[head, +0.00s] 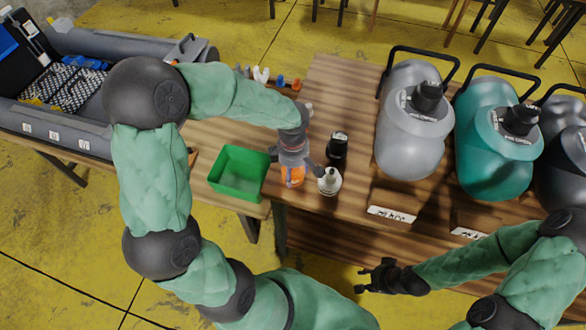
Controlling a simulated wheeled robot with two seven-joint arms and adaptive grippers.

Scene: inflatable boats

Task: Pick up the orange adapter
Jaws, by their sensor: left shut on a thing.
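The orange adapter (293,177) is near the front edge of the wooden table (340,88), between the green bin and a white adapter. My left gripper (294,168) reaches down over it from above and is shut on it; the fingers hide its upper part. I cannot tell whether its base touches the table. My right gripper (366,280) is empty, in front of the table's edge, with its fingers apart.
A green open bin (239,190) stands to the left. A white adapter (329,181) and a black adapter (337,147) stand close on the right. Grey (410,140) and teal (492,150) canisters fill the right side. A grey inflatable boat (130,45) lies at the left.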

